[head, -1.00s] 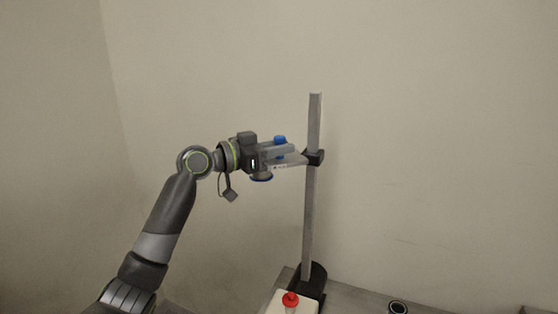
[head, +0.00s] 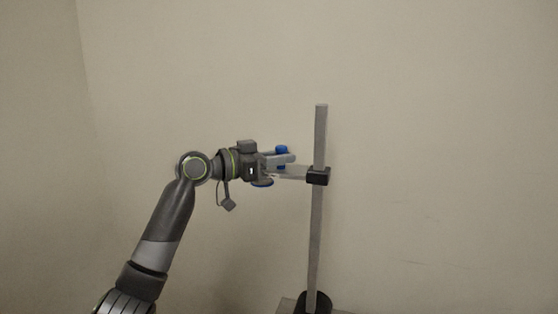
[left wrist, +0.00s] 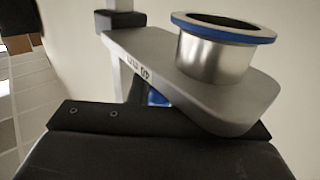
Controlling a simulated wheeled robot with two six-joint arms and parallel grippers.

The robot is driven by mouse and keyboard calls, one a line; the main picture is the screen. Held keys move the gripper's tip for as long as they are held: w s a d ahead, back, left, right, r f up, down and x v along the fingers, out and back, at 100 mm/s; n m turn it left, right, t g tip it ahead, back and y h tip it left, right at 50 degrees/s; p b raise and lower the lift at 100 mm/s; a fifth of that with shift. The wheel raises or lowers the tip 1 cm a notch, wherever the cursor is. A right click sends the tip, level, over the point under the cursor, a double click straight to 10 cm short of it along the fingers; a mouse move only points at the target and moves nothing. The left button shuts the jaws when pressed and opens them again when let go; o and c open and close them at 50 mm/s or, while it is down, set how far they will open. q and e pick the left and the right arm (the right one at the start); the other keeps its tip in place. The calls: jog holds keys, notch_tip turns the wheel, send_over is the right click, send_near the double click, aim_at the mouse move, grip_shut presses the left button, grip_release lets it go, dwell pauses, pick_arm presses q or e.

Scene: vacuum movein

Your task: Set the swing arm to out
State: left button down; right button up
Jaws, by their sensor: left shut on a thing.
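The swing arm (head: 292,173) is a flat grey bar, fixed by a black collar (head: 318,176) to an upright grey post (head: 317,215). It points left from the post. My left gripper (head: 278,162) is shut on the swing arm, left of the post. The fingers hide part of the bar. My right gripper is not in view.
The post stands in a round black base (head: 314,303) on a grey surface (head: 287,307) at the bottom edge. A plain wall is behind. The space right of the post looks clear.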

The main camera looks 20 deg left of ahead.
pick_arm(q)
jog(key=shift+r, duration=0.4)
jog(key=c, duration=1.5)
grip_release()
jog(key=shift+w, duration=0.1)
jog(key=shift+o, duration=0.5)
jog(key=shift+s+d+f, duration=0.1)
jog(key=shift+s+d, duration=0.1)
jog(key=shift+s+a+f, duration=0.1)
jog(key=shift+a+f, duration=0.1)
jog(key=shift+a, duration=0.15)
jog(key=b+v, duration=0.6)
jog(key=v, duration=1)
jog(key=shift+s+r, duration=0.2)
jog(key=shift+s, duration=0.2)
jog(key=shift+a+r, duration=0.1)
